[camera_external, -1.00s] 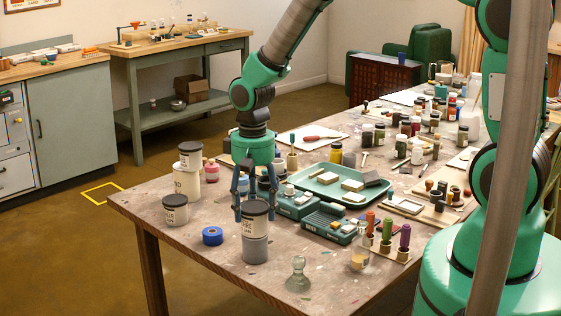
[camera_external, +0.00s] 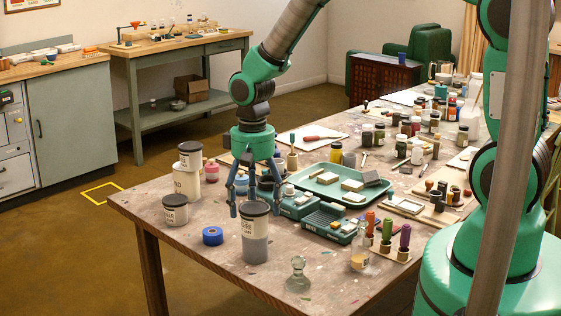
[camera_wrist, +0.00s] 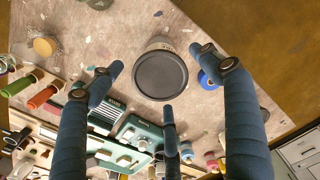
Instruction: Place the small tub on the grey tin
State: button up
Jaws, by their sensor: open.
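A small tub (camera_external: 255,226) with a dark lid and pale label sits upright on the grey tin (camera_external: 256,249) near the table's front edge. The two look lined up. My gripper (camera_external: 256,206) is open, its fingers spread around the tub's lid with visible gaps at the sides. In the wrist view the round dark lid (camera_wrist: 160,76) lies between my open fingers (camera_wrist: 158,82), and nothing is held. The grey tin is mostly hidden under the tub there.
A similar tub (camera_external: 175,210) stands on the table to the left. Another tub (camera_external: 190,150) sits on a cream tin (camera_external: 186,182) behind it. A blue tape roll (camera_external: 213,236) lies close left, a glass bottle (camera_external: 298,277) stands front right, and a green tray (camera_external: 322,191) lies behind.

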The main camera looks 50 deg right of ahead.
notch_tip(320, 180, up, 11)
jog(key=p, duration=0.1)
jog(key=shift+p, duration=0.3)
jog(key=shift+f, duration=0.1)
dwell(0.6)
notch_tip(320, 180, up, 10)
jog(key=t, duration=0.1)
send_over(254, 206)
jog(key=s+d, duration=0.2)
jog(key=s, duration=0.2)
jog(key=s+d+r+n+t, duration=0.1)
jog(key=s+d+r+t, duration=0.1)
jog(key=s+r, duration=0.6)
jog(key=s+d+r+t, duration=0.1)
jog(key=s+r, duration=0.3)
jog(key=s, duration=0.4)
jog(key=s+d+r+n+t, duration=0.1)
jog(key=s+d+r, duration=0.1)
jog(key=s+r, duration=0.3)
jog(key=s, duration=0.3)
jog(key=shift+s+r+t, duration=0.15)
jog(key=shift+r+t, duration=0.15)
jog(key=shift+o, duration=0.2)
